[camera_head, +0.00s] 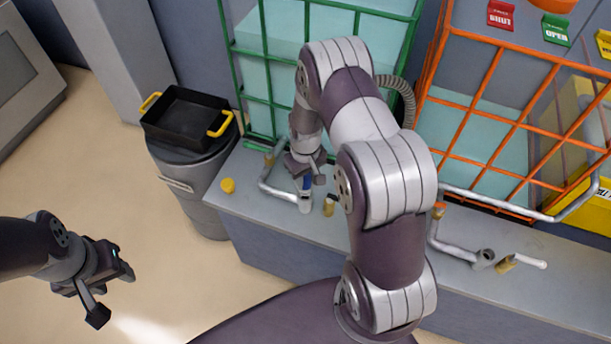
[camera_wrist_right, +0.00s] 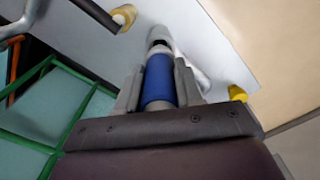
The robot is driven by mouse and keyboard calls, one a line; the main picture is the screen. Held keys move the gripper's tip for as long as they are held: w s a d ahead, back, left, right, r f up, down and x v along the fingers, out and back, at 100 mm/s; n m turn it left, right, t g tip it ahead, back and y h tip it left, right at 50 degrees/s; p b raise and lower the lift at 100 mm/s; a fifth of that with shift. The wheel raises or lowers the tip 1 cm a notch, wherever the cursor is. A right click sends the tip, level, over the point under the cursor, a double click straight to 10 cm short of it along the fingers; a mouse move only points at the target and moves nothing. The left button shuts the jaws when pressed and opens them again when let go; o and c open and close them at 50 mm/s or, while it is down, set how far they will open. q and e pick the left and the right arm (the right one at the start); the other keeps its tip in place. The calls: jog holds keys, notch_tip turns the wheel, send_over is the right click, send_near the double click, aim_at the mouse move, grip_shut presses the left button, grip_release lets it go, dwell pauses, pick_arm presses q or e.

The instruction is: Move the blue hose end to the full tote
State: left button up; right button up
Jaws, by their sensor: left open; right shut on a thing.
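The blue hose end (camera_wrist_right: 158,82) is between the fingers of my right gripper (camera_wrist_right: 158,95), which is shut on it. In the head view my right gripper (camera_head: 306,172) points down at the bench, with the blue hose end (camera_head: 307,183) below it. Its tip meets the grey outlet pipe (camera_head: 304,204) in front of the green-caged tote (camera_head: 283,80); I cannot tell if it is seated. The orange-caged tote (camera_head: 490,130) stands to the right, its teal contents reaching lower than the green one's. My left gripper (camera_head: 110,292) is open and empty over the floor.
A yellow cap (camera_head: 227,185) and a brass fitting (camera_head: 328,206) are on the bench (camera_head: 270,218) beside the outlet. A second outlet pipe (camera_head: 484,258) is at the right. A black tray with yellow handles (camera_head: 184,112) sits on a grey bin (camera_head: 200,165). My right arm hides the bench's middle.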

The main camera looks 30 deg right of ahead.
aim_at(306, 185)
jog(key=shift+f+b, duration=1.15)
jog(key=shift+f, duration=0.6)
jog(key=shift+r, duration=0.15)
jog(key=shift+r+p, duration=1.25)
jog(key=shift+r, duration=0.05)
jog(key=shift+p, duration=0.35)
jog(key=shift+f+b, duration=1)
jog(key=shift+f, duration=0.4)
jog(key=o, duration=0.9)
jog(key=shift+o, duration=0.2)
notch_tip(306, 185, up, 13)
jog(key=shift+f, duration=0.15)
